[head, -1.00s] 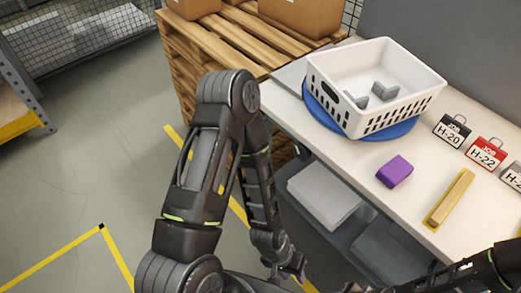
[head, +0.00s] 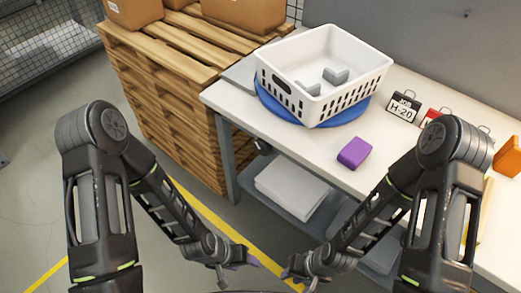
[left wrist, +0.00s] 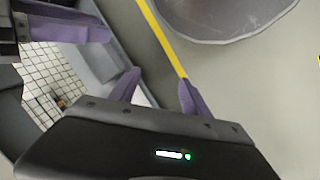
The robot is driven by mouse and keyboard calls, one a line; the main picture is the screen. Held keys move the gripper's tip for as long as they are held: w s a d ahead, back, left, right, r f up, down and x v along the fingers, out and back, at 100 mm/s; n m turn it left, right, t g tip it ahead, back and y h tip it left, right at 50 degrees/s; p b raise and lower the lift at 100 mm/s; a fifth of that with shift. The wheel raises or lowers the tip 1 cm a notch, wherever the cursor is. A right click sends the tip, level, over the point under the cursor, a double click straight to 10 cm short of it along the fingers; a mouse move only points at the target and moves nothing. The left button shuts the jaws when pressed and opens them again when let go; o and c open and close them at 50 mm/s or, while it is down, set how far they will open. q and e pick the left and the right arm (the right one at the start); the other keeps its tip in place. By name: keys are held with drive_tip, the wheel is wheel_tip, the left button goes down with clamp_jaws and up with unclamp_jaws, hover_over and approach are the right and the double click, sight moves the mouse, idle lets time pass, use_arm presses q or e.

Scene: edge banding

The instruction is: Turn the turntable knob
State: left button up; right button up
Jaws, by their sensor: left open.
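The blue turntable (head: 345,117) lies on the white table, with a white basket (head: 318,108) standing on it. No knob is clearly visible on its exposed rim. A small dark part (head: 263,147) shows under the table's front edge; I cannot tell what it is. My left gripper (head: 246,258) is low in front of the table, well away from the turntable. Its purple fingers are apart and empty in the left wrist view (left wrist: 158,92). My right gripper (head: 290,271) is close beside it, also low; its opening is too small to tell.
Grey pieces (head: 335,76) lie in the basket. A purple block (head: 354,153) and tags such as H-20 (head: 403,107) are on the table (head: 300,143). A wooden pallet stack (head: 165,95) stands left of the table. A lower shelf (head: 325,217) holds pale slabs.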

use_arm(q)
drive_tip(key=shift+o, duration=1.4)
drive_tip(key=w+d+f+m+t+h+b, duration=0.1)
drive_tip(key=w+f+t+b, duration=0.2)
drive_tip(key=w, duration=0.6)
drive_tip(key=shift+b, duration=1.15)
drive_tip(key=shift+o, duration=1.1)
drive_tip(key=w+r+m+t+h+b, duration=0.1)
drive_tip(key=w+m+t+b, duration=0.1)
drive_tip(key=w+t+b, duration=0.2)
drive_tip(key=w+b, duration=0.3)
drive_tip(key=w, duration=0.4)
drive_tip(key=shift+w+r+h, duration=0.15)
drive_tip(key=shift+r+h, duration=0.15)
drive_tip(key=shift+r, duration=0.05)
drive_tip(key=m+t+h+b, duration=0.4)
drive_tip(key=m+t+b, duration=0.2)
drive_tip(key=b, duration=0.2)
approach(260, 150)
drive_tip(key=x, duration=0.3)
drive_tip(key=shift+d+r, duration=0.1)
drive_tip(key=shift+r, duration=0.15)
drive_tip(key=shift+w+d, duration=0.1)
drive_tip(key=shift+w, duration=0.05)
drive_tip(key=shift+w+d, duration=0.2)
drive_tip(key=x, duration=0.7)
drive_tip(key=shift+a+f, duration=0.1)
drive_tip(key=shift+f, duration=0.05)
